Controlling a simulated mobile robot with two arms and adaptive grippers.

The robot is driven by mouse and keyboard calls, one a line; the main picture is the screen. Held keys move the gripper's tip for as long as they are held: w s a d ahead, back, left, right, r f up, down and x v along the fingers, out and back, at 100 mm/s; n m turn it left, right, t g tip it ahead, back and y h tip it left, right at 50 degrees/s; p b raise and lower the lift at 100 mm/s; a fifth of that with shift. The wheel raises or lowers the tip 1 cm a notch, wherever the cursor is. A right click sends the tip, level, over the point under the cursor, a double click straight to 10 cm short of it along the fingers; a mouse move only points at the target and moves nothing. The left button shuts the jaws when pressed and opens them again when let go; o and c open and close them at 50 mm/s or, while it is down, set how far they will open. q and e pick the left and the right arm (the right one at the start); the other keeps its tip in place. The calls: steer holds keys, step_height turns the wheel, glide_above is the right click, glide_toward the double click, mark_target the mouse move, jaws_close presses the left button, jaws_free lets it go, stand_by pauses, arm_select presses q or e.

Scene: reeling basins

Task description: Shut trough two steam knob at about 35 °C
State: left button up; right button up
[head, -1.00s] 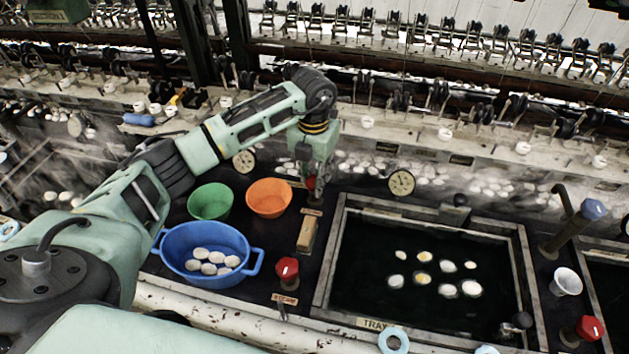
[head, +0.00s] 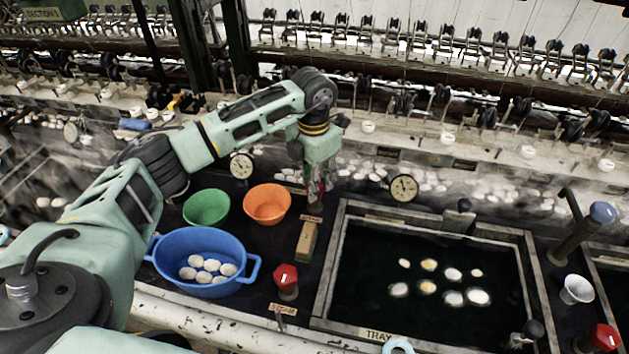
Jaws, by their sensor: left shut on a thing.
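My left gripper (head: 315,198) reaches over the dark bench at the back left corner of the dark water trough (head: 420,310). It points down and is shut on a small red knob, mostly hidden by the fingers; a small label (head: 311,218) lies in front of it, too small to read. A second red knob (head: 286,279) stands nearer the front, with a plate (head: 283,309) that seems to read STEAM. A round dial (head: 404,188) stands behind the trough; its reading is too small to tell. My right gripper is not in view.
A blue basin (head: 205,284) with white cocoons, a green bowl (head: 206,207) and an orange bowl (head: 268,203) stand left of the gripper. A wooden block (head: 307,240) lies close in front.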

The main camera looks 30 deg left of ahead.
arm_select(q)
steer(key=shift+w+a+r, duration=0.15)
steer(key=shift+a+r, duration=0.05)
steer(key=shift+a, duration=0.15)
steer(key=o, duration=0.8)
steer(key=shift+o, duration=1)
steer(key=shift+a, duration=0.1)
steer(key=shift+f, duration=0.1)
steer(key=shift+d, duration=0.25)
step_height(320, 180, up, 12)
